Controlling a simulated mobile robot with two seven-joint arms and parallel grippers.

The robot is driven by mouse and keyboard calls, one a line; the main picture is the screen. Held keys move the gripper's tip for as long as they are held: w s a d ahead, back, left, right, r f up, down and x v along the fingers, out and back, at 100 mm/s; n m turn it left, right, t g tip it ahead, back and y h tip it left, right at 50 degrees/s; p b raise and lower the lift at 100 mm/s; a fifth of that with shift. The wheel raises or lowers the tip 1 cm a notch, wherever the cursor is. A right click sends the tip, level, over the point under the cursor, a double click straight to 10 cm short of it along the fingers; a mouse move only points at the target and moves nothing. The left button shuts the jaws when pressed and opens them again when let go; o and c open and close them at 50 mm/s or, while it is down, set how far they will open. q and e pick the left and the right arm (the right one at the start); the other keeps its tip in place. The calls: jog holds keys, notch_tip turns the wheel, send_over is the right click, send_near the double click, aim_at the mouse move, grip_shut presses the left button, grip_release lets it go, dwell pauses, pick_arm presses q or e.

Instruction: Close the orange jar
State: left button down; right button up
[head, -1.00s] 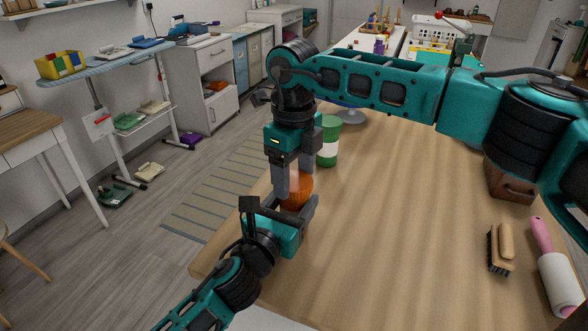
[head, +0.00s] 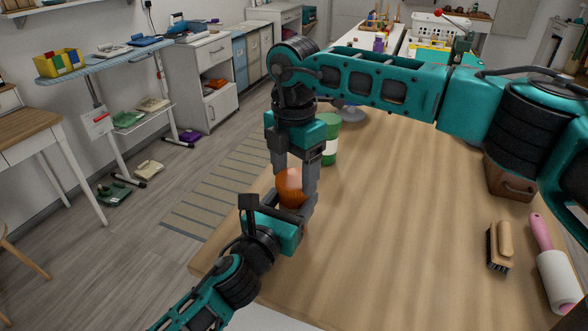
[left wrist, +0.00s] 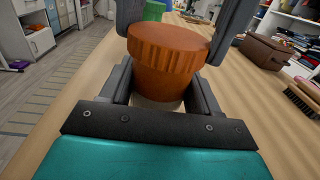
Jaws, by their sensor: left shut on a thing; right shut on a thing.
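The orange jar (head: 291,188) stands near the left edge of the wooden table. In the left wrist view its wider, ridged orange lid (left wrist: 168,42) sits on the smooth orange body (left wrist: 160,76), with no clear gap showing. My left gripper (head: 302,214) comes in low from the front and is shut around the jar's body; its fingers flank the body in the left wrist view. My right gripper (head: 295,180) points down from above and is shut on the lid, one finger on each side. The fingers hide part of the jar in the head view.
A green and white canister (head: 329,150) stands just behind the jar. A brush (head: 501,246), a pink-handled lint roller (head: 556,275) and a brown box (head: 508,180) are at the right. The middle of the table (head: 400,220) is clear.

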jog(key=m, duration=1.2)
jog(key=shift+s+m, duration=0.1)
jog(key=shift+m, duration=0.2)
jog(key=o, duration=1)
jog(key=shift+r, duration=2.25)
jog(key=shift+c, duration=0.3)
